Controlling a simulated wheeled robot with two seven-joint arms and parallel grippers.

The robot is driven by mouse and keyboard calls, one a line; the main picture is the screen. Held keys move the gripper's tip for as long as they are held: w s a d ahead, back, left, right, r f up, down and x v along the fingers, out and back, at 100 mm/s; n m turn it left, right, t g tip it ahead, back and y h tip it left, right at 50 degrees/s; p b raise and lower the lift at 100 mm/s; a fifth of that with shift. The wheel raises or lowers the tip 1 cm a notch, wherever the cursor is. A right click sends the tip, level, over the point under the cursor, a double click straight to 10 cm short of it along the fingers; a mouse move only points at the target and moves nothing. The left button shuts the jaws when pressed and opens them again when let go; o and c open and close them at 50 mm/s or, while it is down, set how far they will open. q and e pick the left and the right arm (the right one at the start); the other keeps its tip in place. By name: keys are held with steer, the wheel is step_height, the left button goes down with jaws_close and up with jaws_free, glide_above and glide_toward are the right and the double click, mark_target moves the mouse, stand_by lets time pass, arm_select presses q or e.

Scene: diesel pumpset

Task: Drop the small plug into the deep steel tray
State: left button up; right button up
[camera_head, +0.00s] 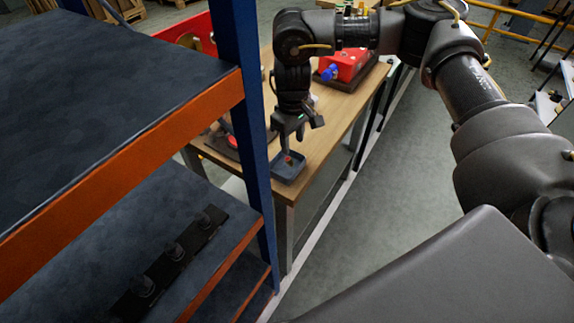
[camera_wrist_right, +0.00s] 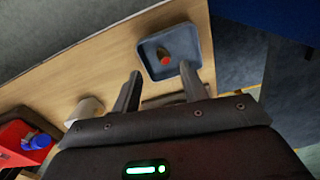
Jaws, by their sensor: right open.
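The small steel tray (camera_head: 291,178) is a shallow-looking blue-grey square box near the corner of the wooden table. It also shows in the right wrist view (camera_wrist_right: 195,34). The small plug, a short dark brownish piece with a red-orange end (camera_wrist_right: 164,58), appears inside the tray's outline in the wrist view, apart from the fingers. In the head view a red spot of it (camera_head: 288,158) shows at the tray. I cannot tell whether it rests on the floor of the tray. My right gripper (camera_head: 287,150) is over the tray, its fingers (camera_wrist_right: 160,72) spread and empty. My left gripper is out of view.
The wooden table (camera_head: 325,125) carries a red box with a blue part (camera_head: 345,66). A blue and orange shelf rack (camera_head: 125,155) stands close at left, with a dark strip of knobs (camera_head: 170,262) on its lower shelf. A pale cylinder (camera_wrist_right: 85,109) stands on the table.

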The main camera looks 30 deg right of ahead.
step_height(320, 180, up, 11)
steer(key=shift+b, duration=0.35)
steer(key=shift+f, duration=0.1)
stand_by(0.6)
